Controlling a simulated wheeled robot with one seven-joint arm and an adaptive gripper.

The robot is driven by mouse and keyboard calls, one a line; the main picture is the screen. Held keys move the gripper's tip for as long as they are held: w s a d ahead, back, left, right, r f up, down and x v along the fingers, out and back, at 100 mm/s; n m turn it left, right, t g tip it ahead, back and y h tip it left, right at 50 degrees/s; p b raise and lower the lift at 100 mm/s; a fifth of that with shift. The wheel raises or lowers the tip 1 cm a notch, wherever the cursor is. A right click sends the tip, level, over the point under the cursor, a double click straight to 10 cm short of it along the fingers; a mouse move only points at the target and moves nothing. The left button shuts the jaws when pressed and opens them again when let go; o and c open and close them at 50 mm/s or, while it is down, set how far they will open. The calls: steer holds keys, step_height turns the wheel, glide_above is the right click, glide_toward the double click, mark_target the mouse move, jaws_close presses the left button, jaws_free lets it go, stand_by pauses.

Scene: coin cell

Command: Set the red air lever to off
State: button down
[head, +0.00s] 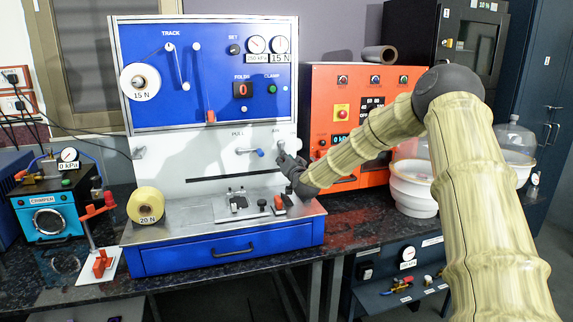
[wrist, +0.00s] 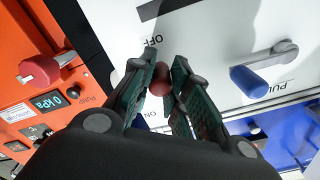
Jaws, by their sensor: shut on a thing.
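The red knob of the air lever (wrist: 160,84) sits between my fingertips in the wrist view. My gripper (wrist: 161,75) is shut on it, with a green-padded finger on each side. The OFF mark (wrist: 153,42) is above the knob in that view and the ON mark (wrist: 151,115) is below it. The lever's arm is hidden by the knob and fingers, so its exact setting is unclear. In the head view my gripper (head: 284,158) is at the white panel under the AIR label, and it hides the knob.
The blue pull lever (wrist: 251,80) is close by on the same white panel (head: 205,160). An orange machine (head: 320,85) with a red knob (wrist: 40,70) stands beside the panel. Small fixtures (head: 240,203) lie on the steel deck below.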

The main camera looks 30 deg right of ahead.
stand_by(0.5)
steer(key=c, duration=1.3)
jaws_free()
steer(key=v, duration=1.2)
steer(key=shift+f, duration=0.1)
